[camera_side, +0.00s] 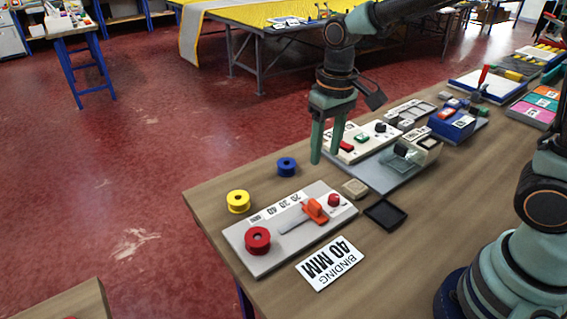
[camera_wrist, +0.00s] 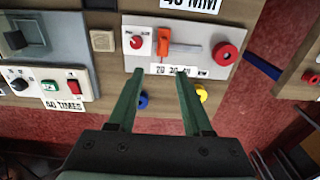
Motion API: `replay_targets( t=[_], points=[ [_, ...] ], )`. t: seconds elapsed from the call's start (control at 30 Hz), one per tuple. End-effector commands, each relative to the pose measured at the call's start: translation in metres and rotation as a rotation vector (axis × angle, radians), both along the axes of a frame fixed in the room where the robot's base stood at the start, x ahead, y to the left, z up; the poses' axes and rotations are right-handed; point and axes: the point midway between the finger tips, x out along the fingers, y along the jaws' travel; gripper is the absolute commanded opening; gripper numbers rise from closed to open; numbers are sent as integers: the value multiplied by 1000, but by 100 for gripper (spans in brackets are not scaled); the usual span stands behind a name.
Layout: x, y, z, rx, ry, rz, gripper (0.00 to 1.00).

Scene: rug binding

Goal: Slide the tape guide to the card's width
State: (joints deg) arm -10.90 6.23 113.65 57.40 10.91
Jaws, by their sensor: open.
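The tape guide is an orange slider (camera_side: 316,210) on a light grey plate (camera_side: 265,263) with a slot. It sits at the slot's end near the red knob (camera_side: 334,200), by the 20 mark. It also shows in the wrist view (camera_wrist: 164,42), with the slot running right from it. The printed scale (camera_side: 283,203) reads 20, 30, 40 along the plate's edge. The card (camera_side: 330,264) lies flat on the table in front of the plate and reads "BINDING 40 MM". My gripper (camera_side: 326,159) is open and empty, above and behind the plate, apart from the guide.
A red spool (camera_side: 257,241) stands at the plate's left end. A yellow spool (camera_side: 238,201) and a blue spool (camera_side: 287,166) stand behind the plate. A black tray (camera_side: 385,215) and beige block (camera_side: 355,188) lie to the right, near a grey machine with a switch panel (camera_side: 361,140).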

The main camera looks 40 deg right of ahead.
Motion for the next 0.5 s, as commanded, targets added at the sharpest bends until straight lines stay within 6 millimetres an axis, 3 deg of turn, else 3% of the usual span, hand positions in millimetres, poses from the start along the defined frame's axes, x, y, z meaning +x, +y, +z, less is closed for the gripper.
replay_targets(
  t=[0.33, 0.5],
  points=[
    [5, 9, -27, -10, 52, 0, 50],
    [5, 9, -55, -10, 53, 0, 50]
  ],
)
